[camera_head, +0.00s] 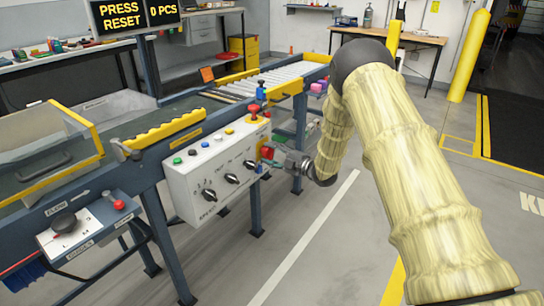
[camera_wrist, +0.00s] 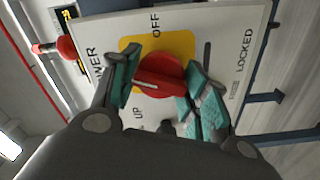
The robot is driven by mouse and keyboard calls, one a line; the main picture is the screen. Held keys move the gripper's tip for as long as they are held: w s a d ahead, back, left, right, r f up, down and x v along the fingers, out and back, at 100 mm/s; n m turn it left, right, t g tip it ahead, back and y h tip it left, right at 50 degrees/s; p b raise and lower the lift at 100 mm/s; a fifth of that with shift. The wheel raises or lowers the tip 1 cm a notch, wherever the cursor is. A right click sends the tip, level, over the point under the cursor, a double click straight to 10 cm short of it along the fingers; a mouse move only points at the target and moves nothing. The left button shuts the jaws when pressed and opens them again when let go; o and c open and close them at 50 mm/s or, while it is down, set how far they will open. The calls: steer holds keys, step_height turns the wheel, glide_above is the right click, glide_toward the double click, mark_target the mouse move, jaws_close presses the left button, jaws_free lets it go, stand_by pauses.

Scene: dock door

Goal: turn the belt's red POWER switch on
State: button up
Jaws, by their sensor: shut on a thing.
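The red POWER switch (camera_wrist: 160,76) is a round knob with a raised bar on a yellow plate (camera_wrist: 185,43). OFF is printed beside that plate, LOCKED is at the right, and part of the word POWER shows at the left. My gripper (camera_wrist: 158,84) has its teal finger pads on either side of the knob and is shut on it. In the head view the switch (camera_head: 267,152) is at the right end of the white control box (camera_head: 205,181), with my gripper (camera_head: 274,155) reaching it from the right. Which setting the bar marks is hard to tell.
A red mushroom button (camera_head: 253,111) stands on top of the box near the switch. Black knobs (camera_head: 232,179) sit on its front. A sign (camera_head: 122,15) reads PRESS RESET, beside 0 PCS. Rollers (camera_head: 272,78) lie behind. Floor at the right is clear.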

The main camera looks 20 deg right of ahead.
steer(key=shift+d+n+b, duration=0.15)
steer(key=shift+n+b, duration=0.55)
steer(key=shift+n, duration=1.5)
steer(key=o, duration=1)
steer(key=v, duration=1.1)
steer(key=shift+s+d, duration=0.25)
steer(key=shift+s, duration=0.05)
